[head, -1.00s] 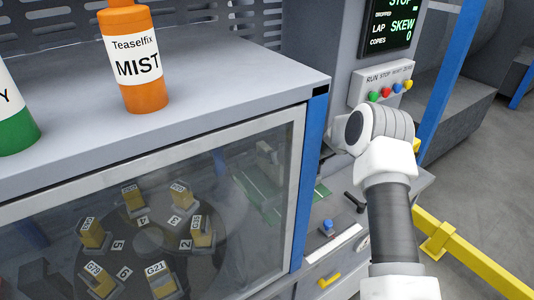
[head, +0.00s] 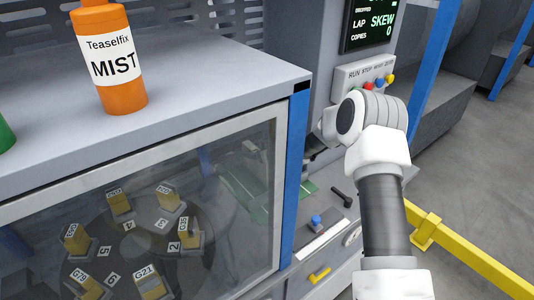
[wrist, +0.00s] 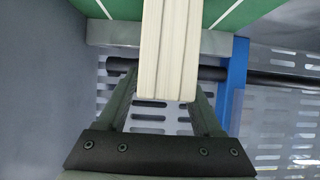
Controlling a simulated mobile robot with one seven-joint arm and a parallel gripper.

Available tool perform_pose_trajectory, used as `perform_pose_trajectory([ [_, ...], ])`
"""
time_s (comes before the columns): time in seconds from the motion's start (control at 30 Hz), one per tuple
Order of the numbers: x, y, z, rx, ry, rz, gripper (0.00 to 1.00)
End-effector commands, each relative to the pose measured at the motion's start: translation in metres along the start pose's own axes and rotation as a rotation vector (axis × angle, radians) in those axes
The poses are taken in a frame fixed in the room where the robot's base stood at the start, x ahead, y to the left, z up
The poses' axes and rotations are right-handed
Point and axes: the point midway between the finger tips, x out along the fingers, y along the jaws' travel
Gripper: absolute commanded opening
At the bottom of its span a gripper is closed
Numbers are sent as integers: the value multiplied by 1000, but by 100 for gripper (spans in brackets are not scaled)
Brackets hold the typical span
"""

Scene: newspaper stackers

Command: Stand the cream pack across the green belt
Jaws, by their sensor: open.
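In the wrist view, the cream pack (wrist: 168,45) is a pale ridged block, its long side running up out of the picture. It overlaps the green belt (wrist: 235,10) with white lines at the top. My gripper (wrist: 166,88) is open, one dark finger on each side of the pack's near end. Whether the pack touches a finger or rests on the belt cannot be told. In the head view, part of the green belt (head: 306,190) shows beyond the blue post.
A glass-fronted cabinet with a carousel (head: 130,240) of several yellow labelled pieces fills the left. An orange MIST bottle (head: 112,65) stands on top. A blue post (head: 292,185), a button panel (head: 362,78) and a yellow rail (head: 460,255) are near my arm.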

Motion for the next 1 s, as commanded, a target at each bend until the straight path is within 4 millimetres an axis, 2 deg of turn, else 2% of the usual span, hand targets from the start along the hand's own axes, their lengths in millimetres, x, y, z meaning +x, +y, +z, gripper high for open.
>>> perform_pose_trajectory([
  [0.2,-43,1,0,0,1,3,67],
  [0.4,-78,1,0,-1,2,2,67],
  [0.6,-95,0,0,0,0,1,67],
  [0.87,-105,2,-7,-11,-13,23,67],
  [1.0,-132,12,-24,-36,-69,108,67],
])
